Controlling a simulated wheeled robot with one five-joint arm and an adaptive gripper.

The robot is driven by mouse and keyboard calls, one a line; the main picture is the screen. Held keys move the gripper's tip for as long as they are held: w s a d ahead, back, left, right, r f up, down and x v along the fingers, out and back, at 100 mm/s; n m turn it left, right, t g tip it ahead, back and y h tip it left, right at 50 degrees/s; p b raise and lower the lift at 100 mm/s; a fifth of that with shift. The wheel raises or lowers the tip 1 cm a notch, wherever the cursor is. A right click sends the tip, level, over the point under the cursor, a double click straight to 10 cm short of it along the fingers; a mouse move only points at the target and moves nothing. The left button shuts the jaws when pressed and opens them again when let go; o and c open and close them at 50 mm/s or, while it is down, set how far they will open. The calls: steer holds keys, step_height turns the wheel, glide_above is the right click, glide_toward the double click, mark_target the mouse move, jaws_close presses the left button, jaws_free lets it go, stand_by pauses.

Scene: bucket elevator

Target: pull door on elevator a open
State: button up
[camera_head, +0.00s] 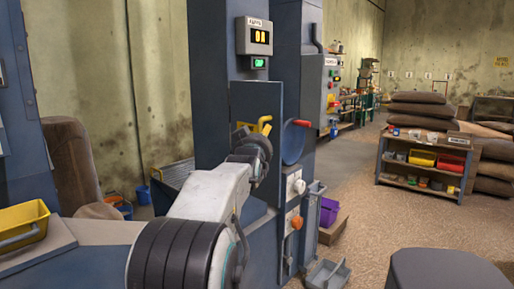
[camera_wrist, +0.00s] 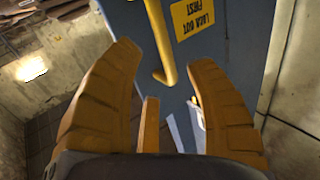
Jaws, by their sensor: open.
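In the wrist view, the blue door (camera_wrist: 228,65) fills the centre and carries a yellow lock-out label (camera_wrist: 194,16), seen upside down. Its yellow bar handle (camera_wrist: 159,40) appears in line with the gap between my fingers. My gripper (camera_wrist: 163,57) has its orange fingers spread on either side of the handle, with no visible contact. In the head view, my wrist hides part of the door, and yellow handle and finger parts are hard to separate there.
A display box (camera_head: 254,37) sits above the door. A red-handled lever (camera_head: 300,123) and switches stand just right. A yellow bin (camera_head: 24,224) is at left. A shelf (camera_head: 425,160) with bins and sacks stands at right. Open floor lies between.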

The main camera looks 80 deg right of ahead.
steer(key=a, duration=0.6)
steer(key=shift+s, duration=0.15)
stand_by(0.7)
steer(key=w+a+n+t+y+p, duration=0.2)
steer(key=w+a+p, duration=0.25)
steer(key=w, duration=0.35)
steer(key=w+a+n+t+y+p, duration=0.25)
steer(key=w+a, duration=0.25)
steer(key=w, duration=0.4)
steer(key=w+a+f+n+t+y+p, duration=0.1)
steer(key=w+a+n+y+p, duration=0.2)
steer(key=a, duration=0.4)
steer(key=w+a+f+n+t+y+p, duration=0.1)
steer(key=w+a+y+p, duration=0.15)
steer(key=w+a, duration=0.4)
steer(key=a+f+n+y+p, duration=0.1)
steer(key=a+n+y+p, duration=0.2)
steer(key=a, duration=0.8)
steer(key=s+a+f+n+g+y+p, duration=0.1)
steer(key=s+a+n+g+y+p, duration=0.1)
steer(key=a, duration=0.8)
steer(key=s+a+f+n+g+y+p, duration=0.1)
steer(key=s+a+n+g+y+p, duration=0.1)
steer(key=s+a+p, duration=0.5)
steer(key=s+a+n+y, duration=0.1)
steer(key=s+a+n, duration=0.1)
steer(key=a, duration=0.1)
